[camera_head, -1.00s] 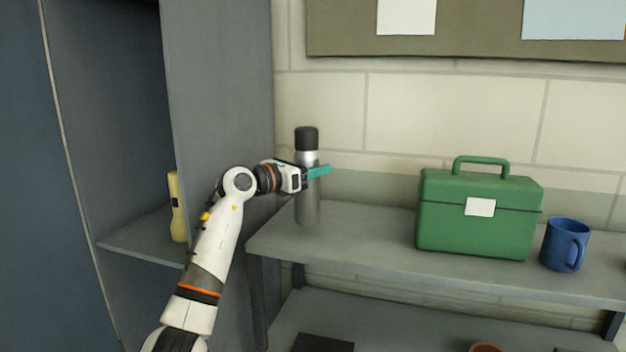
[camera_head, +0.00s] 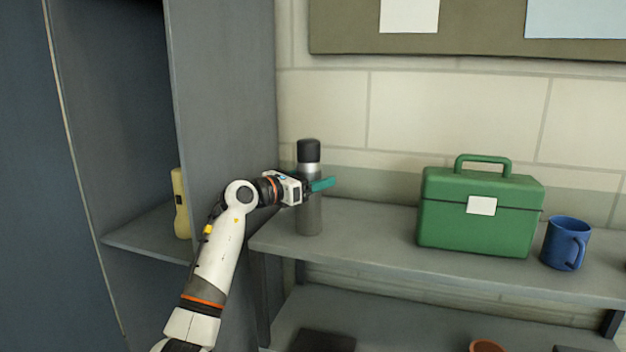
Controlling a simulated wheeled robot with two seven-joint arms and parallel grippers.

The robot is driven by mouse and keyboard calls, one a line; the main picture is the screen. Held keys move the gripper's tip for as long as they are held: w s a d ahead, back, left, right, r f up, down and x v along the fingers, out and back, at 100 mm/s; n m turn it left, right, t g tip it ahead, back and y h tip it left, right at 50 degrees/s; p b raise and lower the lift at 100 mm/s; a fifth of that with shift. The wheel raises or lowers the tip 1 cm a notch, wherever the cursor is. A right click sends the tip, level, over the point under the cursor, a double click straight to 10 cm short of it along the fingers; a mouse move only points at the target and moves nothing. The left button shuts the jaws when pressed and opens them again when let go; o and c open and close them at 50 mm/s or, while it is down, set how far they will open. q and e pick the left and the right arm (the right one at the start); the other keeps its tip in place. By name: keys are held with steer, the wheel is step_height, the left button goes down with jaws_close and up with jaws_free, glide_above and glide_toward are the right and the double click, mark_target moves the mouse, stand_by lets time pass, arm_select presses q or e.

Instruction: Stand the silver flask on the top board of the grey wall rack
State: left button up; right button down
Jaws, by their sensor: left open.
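The silver flask (camera_head: 309,219) has a black cap and stands upright at the left end of the top board (camera_head: 365,236) of the grey wall rack. My left gripper (camera_head: 318,186) is open at the flask's middle, with one teal finger showing in front of the flask. The other finger is hidden, and I cannot tell whether the fingers touch the flask. My right gripper is not in view.
A green toolbox (camera_head: 478,228) and a blue mug (camera_head: 566,243) stand on the top board to the right. A grey cabinet (camera_head: 225,110) with a yellow flashlight (camera_head: 181,205) is on the left. The lower board (camera_head: 400,335) holds a dark flat item and a brown pot (camera_head: 485,346).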

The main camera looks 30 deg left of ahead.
arm_select(q)
steer(key=b+v, duration=0.4)
steer(key=v, duration=0.7)
steer(key=shift+s, duration=0.4)
